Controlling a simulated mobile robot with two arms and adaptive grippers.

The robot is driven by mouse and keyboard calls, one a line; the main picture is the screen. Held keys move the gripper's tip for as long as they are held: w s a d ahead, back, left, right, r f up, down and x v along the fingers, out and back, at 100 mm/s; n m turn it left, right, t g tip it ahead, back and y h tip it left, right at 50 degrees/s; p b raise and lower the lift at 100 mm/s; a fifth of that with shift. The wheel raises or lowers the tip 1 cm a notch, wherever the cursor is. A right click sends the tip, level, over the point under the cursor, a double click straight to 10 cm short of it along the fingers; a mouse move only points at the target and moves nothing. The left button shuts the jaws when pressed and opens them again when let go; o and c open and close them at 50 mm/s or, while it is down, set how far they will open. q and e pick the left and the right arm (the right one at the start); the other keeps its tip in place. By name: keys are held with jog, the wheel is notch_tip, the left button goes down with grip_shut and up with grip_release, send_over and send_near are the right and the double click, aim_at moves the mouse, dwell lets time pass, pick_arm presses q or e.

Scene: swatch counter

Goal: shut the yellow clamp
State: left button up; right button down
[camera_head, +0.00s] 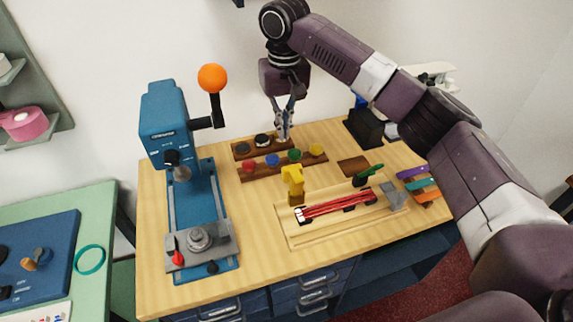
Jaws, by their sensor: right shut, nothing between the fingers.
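The yellow clamp (294,178) stands up at the left end of a light wooden board (290,238) on the counter. Its upper part rises above the red rods (335,206) that lie along the board. I cannot make out its hinge. My right gripper (284,136) points down above the back of the counter, behind the yellow clamp and apart from it. It is shut with nothing in it, close to the back wooden strip of discs. My left gripper is not in view.
A green-handled clamp (369,175) sits near the board's right end, beside a grey wedge-shaped piece (394,196). A blue press (165,120) with an orange knob stands left. Coloured discs on a strip (282,166) lie behind the clamp.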

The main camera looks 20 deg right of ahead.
aim_at(295, 183)
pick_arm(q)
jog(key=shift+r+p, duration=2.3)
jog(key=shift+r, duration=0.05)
pick_arm(e)
jog(key=s+f, duration=0.3)
jog(key=f, duration=0.6)
jog(key=shift+s, duration=0.15)
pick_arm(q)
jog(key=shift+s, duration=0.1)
